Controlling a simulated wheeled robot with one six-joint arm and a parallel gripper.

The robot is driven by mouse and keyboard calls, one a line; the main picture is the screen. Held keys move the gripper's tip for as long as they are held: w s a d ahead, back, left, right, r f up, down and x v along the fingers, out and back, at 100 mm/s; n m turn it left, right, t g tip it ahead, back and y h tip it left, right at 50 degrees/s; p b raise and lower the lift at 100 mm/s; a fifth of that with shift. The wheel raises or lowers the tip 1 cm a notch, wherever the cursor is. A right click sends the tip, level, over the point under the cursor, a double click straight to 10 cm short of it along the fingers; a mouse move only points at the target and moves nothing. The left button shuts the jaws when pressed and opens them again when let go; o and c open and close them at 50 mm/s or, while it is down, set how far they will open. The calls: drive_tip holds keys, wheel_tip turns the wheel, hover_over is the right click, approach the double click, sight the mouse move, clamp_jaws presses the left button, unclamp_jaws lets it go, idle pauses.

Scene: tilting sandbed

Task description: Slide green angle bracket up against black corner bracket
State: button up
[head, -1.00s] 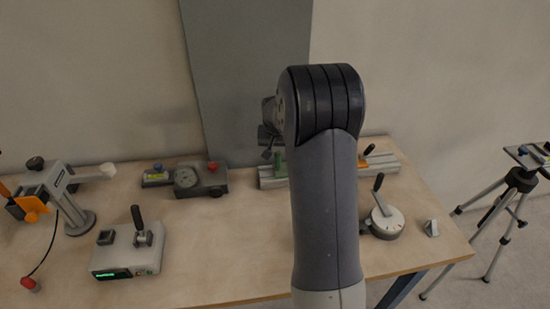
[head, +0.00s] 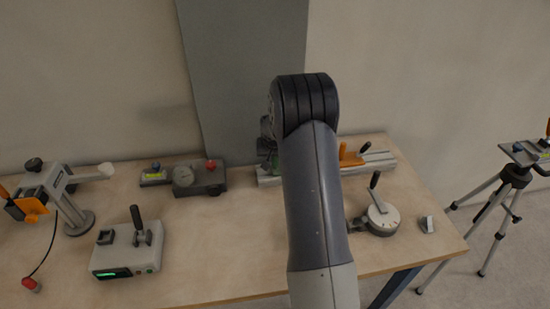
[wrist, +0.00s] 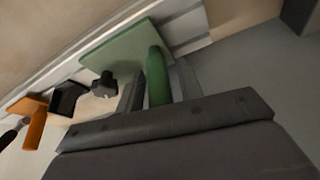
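The green angle bracket (wrist: 135,48) is a flat plate with an upright rounded green post, seen on the pale rail (wrist: 75,62) in the wrist view. My gripper (wrist: 158,85) has its fingers on either side of that post and looks open, though any gap is small. The black corner bracket (wrist: 66,98) sits farther left along the rail, apart from the green plate. A dark knob (wrist: 104,85) stands between them. In the head view a bit of the green bracket (head: 273,161) shows beside my arm; the black corner bracket is hidden there.
An orange piece (wrist: 36,122) with a dark handle lies beyond the black bracket. In the head view a round dial with a lever (head: 383,217) stands in front of the rail (head: 382,161). A grey gauge block (head: 205,180) is left of it.

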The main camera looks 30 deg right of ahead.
clamp_jaws()
idle(0.3)
drive_tip(key=s+d+b, duration=0.1)
drive_tip(key=d, duration=0.2)
drive_tip(key=s+d+b, duration=0.1)
drive_tip(key=d, duration=0.2)
drive_tip(key=s+d, duration=0.1)
drive_tip(key=d, duration=0.2)
drive_tip(key=shift+d+b, duration=0.4)
drive_tip(key=shift+w, duration=0.1)
drive_tip(key=shift+o, duration=0.9)
unclamp_jaws()
drive_tip(key=shift+r, duration=0.1)
